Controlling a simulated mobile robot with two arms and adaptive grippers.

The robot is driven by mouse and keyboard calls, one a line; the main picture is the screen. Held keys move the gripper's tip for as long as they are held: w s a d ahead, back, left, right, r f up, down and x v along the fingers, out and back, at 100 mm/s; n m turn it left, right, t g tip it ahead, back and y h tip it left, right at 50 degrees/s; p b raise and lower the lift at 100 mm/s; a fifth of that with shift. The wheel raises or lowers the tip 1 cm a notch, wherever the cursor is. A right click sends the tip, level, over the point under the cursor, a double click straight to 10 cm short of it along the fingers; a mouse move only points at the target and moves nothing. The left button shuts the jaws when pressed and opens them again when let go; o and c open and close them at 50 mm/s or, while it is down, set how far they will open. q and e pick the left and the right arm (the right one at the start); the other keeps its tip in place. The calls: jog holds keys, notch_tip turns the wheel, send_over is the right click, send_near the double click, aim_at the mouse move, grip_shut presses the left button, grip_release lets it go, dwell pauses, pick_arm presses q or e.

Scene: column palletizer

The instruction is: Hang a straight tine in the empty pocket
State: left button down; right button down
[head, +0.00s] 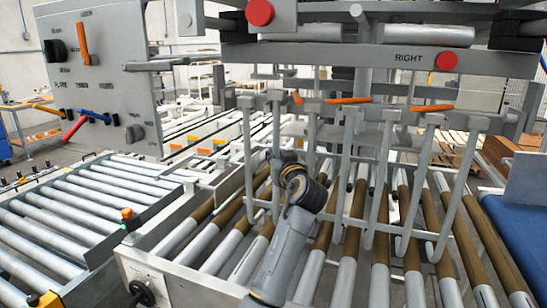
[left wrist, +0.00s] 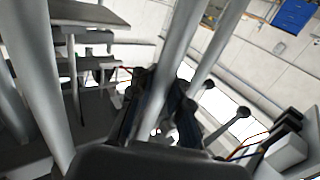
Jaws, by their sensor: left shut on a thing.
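My left gripper (head: 288,160) is in the middle of the head view, in front of the rack of hanging grey tines. It is small and partly hidden by my own wrist. In the left wrist view its dark fingers (left wrist: 165,108) are shut on a grey straight tine (left wrist: 172,65), which runs up between them. Other tines (head: 380,180) hang from the grey crossbar (head: 390,112) over the rollers, several with hooked lower ends. Orange latches (head: 348,100) sit along the crossbar. I cannot tell which pocket is empty. My right gripper is not in view.
A roller conveyor (head: 90,205) lies at the left, and brown and grey rollers (head: 345,275) run below the tines. A control panel (head: 100,75) with levers stands at upper left. A beam marked RIGHT (head: 400,58) crosses above. A blue belt (head: 520,230) is at the right.

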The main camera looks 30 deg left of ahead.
pick_arm(q)
jog(key=shift+w+a+r, duration=0.15)
jog(key=shift+w, duration=0.45)
jog(key=shift+f+b, duration=1.15)
jog(key=shift+f, duration=0.1)
jog(key=c, duration=1.2)
grip_release()
jog(key=v, duration=1.2)
jog(key=shift+f, duration=0.1)
